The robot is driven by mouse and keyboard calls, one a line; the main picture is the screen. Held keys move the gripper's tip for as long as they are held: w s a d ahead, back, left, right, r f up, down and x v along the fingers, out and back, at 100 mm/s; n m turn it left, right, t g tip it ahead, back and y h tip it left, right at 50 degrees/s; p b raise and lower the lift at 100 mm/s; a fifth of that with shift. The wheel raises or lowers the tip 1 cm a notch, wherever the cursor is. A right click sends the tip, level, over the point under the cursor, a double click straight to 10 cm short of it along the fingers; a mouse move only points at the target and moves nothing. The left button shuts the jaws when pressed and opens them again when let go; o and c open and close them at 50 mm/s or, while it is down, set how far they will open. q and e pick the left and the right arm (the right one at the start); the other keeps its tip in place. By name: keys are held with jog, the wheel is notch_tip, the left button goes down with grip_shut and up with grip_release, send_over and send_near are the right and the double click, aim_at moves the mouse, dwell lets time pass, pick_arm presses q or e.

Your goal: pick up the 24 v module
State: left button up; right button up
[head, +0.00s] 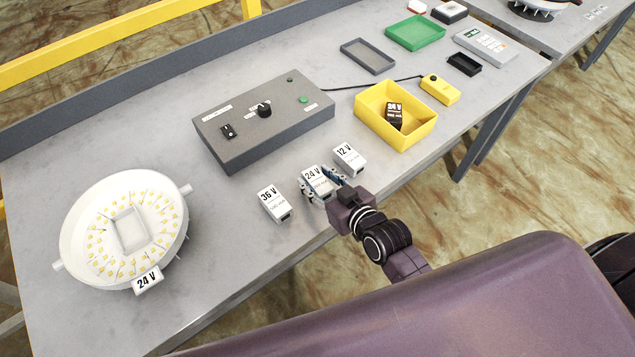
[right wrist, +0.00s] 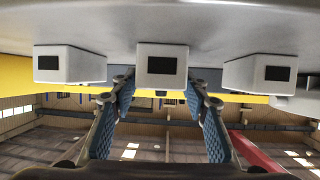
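The 24 V module (head: 316,181) is a small white block with a "24 V" label, standing on the grey table between the 36 V module (head: 273,203) and the 12 V module (head: 348,158). My right gripper (head: 321,184) is at the 24 V module, one finger on each side. In the right wrist view the table is at the top, and the middle white module (right wrist: 162,67) shows its dark port. There the blue-padded fingers of my right gripper (right wrist: 164,88) are spread wider than the module, with no clear contact. My left gripper is not in view.
The 36 V and 12 V modules stand close on either side. A grey control box (head: 265,120) lies behind. A yellow bin (head: 395,112) holds a dark block (head: 394,122). A round white lamp (head: 125,228) with a 24 V tag stands at left.

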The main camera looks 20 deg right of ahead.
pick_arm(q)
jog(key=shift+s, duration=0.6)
pick_arm(e)
jog(key=c, duration=1)
jog(key=shift+o, duration=0.2)
jog(key=shift+r, duration=0.1)
